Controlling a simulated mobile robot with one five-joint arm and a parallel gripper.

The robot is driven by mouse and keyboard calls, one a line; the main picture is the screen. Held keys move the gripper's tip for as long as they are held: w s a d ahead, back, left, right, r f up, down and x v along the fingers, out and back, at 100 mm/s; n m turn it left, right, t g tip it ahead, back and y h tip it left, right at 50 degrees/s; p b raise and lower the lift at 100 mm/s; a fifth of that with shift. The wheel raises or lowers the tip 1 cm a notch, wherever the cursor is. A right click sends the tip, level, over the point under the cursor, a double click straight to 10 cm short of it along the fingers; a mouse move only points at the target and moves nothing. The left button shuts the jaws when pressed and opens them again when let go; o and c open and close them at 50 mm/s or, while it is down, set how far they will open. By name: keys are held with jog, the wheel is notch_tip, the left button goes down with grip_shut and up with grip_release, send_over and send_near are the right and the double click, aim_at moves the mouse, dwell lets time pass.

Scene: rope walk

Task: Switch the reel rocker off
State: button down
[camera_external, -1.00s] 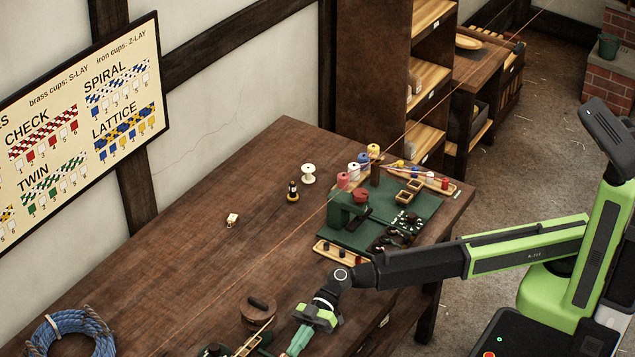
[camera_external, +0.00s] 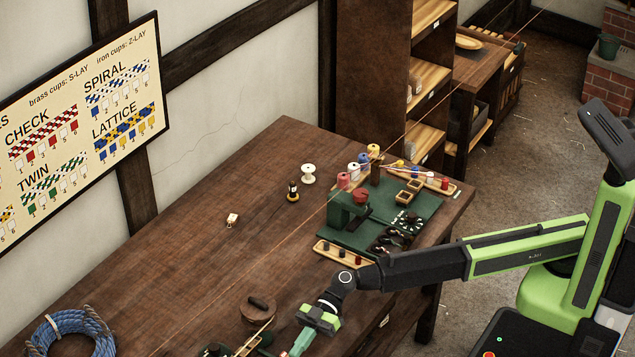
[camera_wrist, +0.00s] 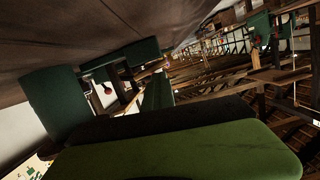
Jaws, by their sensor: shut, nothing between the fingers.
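My gripper (camera_external: 300,346) is shut and empty in the outside view. It points down past the front of the bench, its tips close to the bottom edge of the picture. In the wrist view a green finger (camera_wrist: 158,92) shows beyond the broad green gripper housing (camera_wrist: 190,152). I cannot single out the reel rocker in either view, nor tell whether it is on or off. The green machine (camera_external: 345,215) with a red knob on top stands on a green board (camera_external: 425,208) at the bench's right end, apart from my gripper.
A blue rope coil (camera_external: 70,335) lies at the lower left. A small wooden tray (camera_external: 342,253) sits near the front edge. The bench's middle is mostly clear.

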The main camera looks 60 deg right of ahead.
notch_tip(320, 180, up, 5)
jog(key=s+p, duration=0.1)
jog(key=p, duration=0.4)
jog(key=f+v, duration=0.1)
jog(key=v, duration=0.8)
jog(key=shift+s+d+p, duration=0.3)
jog(key=shift+d, duration=0.2)
